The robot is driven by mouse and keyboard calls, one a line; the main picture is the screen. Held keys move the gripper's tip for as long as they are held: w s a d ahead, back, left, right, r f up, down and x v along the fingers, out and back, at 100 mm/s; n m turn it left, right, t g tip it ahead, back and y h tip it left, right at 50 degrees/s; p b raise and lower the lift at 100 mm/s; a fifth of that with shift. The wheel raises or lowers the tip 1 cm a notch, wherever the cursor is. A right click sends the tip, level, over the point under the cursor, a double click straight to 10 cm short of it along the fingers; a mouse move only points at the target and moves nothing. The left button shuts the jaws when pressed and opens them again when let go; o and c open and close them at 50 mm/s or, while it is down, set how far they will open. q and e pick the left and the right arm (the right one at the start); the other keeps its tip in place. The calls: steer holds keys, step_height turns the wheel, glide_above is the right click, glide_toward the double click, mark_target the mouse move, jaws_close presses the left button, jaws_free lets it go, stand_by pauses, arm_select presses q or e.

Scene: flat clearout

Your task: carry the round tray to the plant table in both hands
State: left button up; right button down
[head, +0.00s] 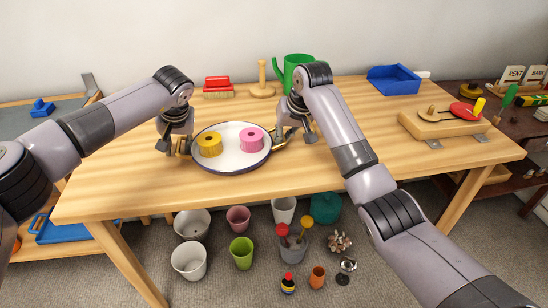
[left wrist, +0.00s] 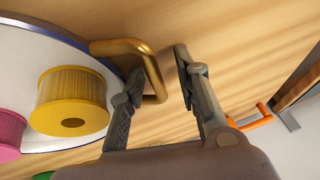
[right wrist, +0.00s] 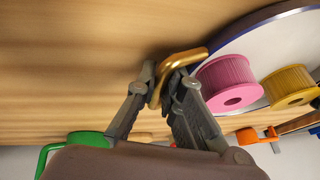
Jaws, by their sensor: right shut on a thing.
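The round tray (head: 232,166) is white with a dark blue rim and brass handles, and sits on the wooden table (head: 300,180). A yellow ribbed spool (head: 210,144) and a pink ribbed spool (head: 251,137) stand on it. My left gripper (head: 172,140) is at the tray's left handle; in the left wrist view its open fingers stand either side of the brass handle (left wrist: 152,68). My right gripper (head: 293,132) is shut on the right handle, which shows between its fingers in the right wrist view (right wrist: 180,60). I cannot tell which table is the plant table.
Behind the tray are a red brush (head: 218,88), a wooden peg stand (head: 262,85) and a green watering can (head: 290,68). A blue bin (head: 394,79) and a wooden toy (head: 440,122) are to the right. Several pots, including a green one (head: 242,252), stand on the floor below.

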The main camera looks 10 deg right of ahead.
arm_select(q)
steer(key=shift+d, duration=0.15)
arm_select(e)
steer(key=c, duration=1.6)
jaws_free()
steer(key=shift+c, duration=0.2)
steer(key=shift+a, duration=0.1)
arm_select(q)
steer(key=shift+c, duration=1.2)
arm_select(e)
steer(key=shift+c, duration=1.2)
arm_select(q)
steer(key=v, duration=0.9)
